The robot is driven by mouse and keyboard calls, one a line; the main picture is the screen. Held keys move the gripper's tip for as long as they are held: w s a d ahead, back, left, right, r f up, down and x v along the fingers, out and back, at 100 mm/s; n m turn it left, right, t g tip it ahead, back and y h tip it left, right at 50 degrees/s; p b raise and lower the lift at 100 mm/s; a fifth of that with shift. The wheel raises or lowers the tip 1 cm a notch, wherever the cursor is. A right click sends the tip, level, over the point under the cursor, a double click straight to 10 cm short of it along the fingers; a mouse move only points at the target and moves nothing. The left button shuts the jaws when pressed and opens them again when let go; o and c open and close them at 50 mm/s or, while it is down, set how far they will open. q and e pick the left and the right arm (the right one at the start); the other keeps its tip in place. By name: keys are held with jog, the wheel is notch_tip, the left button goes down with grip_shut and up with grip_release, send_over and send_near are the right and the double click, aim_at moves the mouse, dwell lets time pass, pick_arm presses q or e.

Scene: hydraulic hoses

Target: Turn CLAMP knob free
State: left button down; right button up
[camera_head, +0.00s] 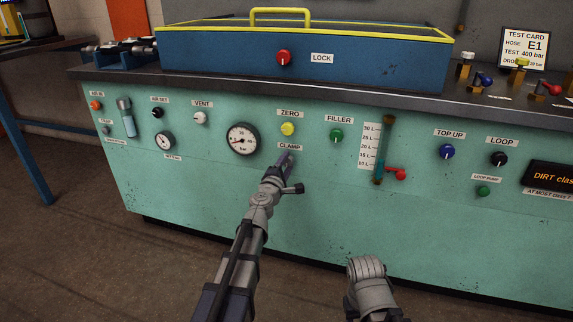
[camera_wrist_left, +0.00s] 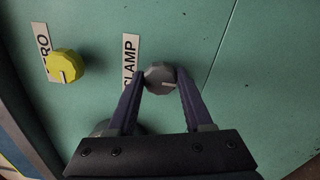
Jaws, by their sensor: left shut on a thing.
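The CLAMP knob (camera_wrist_left: 159,76) is grey and round with a pale pointer line, on the green panel beside its CLAMP label (camera_wrist_left: 131,62). In the left wrist view the pointer line lies close to level with the picture. My left gripper (camera_wrist_left: 160,80) is shut on the knob, one finger on each side. In the head view my left gripper (camera_head: 285,160) reaches the panel just below the CLAMP label and hides the knob. My right arm shows in part at the bottom of the head view; its gripper's fingers cannot be made out.
The yellow ZERO knob (camera_head: 288,129) sits just above, with the pressure gauge (camera_head: 242,139) to the left and the green FILLER knob (camera_head: 336,136) to the right. A level tube (camera_head: 380,150) with a red lever (camera_head: 398,174) stands further right. The panel below is bare.

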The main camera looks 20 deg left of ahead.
dwell(0.5)
pick_arm(q)
jog(key=shift+c, duration=1.5)
grip_release()
jog(key=shift+s, duration=0.15)
jog(key=s, duration=0.7)
jog(key=shift+s+a, duration=0.15)
jog(key=shift+s, duration=0.15)
